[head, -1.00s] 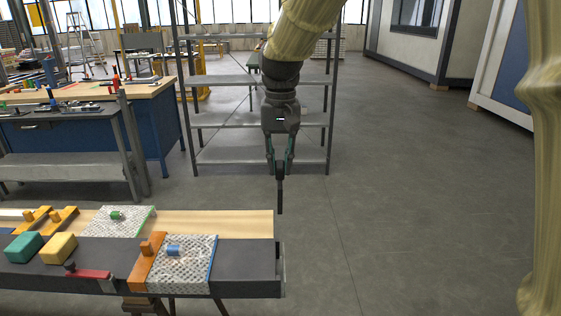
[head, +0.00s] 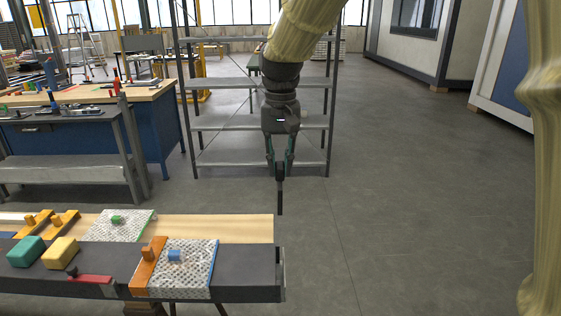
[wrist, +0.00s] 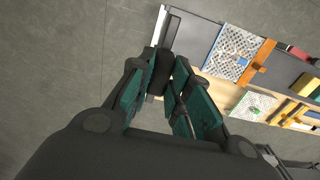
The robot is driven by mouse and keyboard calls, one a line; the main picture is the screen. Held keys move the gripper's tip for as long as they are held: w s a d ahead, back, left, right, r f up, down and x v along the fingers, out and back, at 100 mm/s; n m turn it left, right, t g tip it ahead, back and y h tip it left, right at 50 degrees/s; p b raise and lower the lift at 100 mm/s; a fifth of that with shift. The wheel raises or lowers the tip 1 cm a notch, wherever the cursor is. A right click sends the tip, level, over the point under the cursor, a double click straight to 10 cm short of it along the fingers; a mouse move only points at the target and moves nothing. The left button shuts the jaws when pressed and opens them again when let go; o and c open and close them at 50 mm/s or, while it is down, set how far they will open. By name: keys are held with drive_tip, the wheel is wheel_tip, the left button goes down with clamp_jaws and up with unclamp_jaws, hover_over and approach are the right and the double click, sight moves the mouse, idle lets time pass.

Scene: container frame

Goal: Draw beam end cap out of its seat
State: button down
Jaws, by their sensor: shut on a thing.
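My gripper (head: 280,176) hangs above and beyond the right end of the dark grey beam (head: 235,280). Its fingers are closed on the beam end cap (head: 280,198), a dark, narrow piece that points straight down in the head view. In the wrist view the cap (wrist: 163,72) sits between the fingertips of my gripper (wrist: 163,82), close to the beam's end in the picture. The seat (head: 282,268) at the beam's right end shows as a thin grey frame. The cap looks clear of it, but the exact gap is hard to tell.
A pale wooden board (head: 215,229) lies along the beam's far side. On the beam are an orange clamp (head: 145,268), a perforated plate (head: 190,258), a yellow block (head: 60,252) and a green block (head: 26,251). A metal shelf (head: 258,122) stands behind. The floor at right is clear.

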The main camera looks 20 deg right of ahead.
drive_tip(key=shift+r+p, duration=3.05)
drive_tip(key=shift+r, duration=0.3)
drive_tip(key=shift+r, duration=0.1)
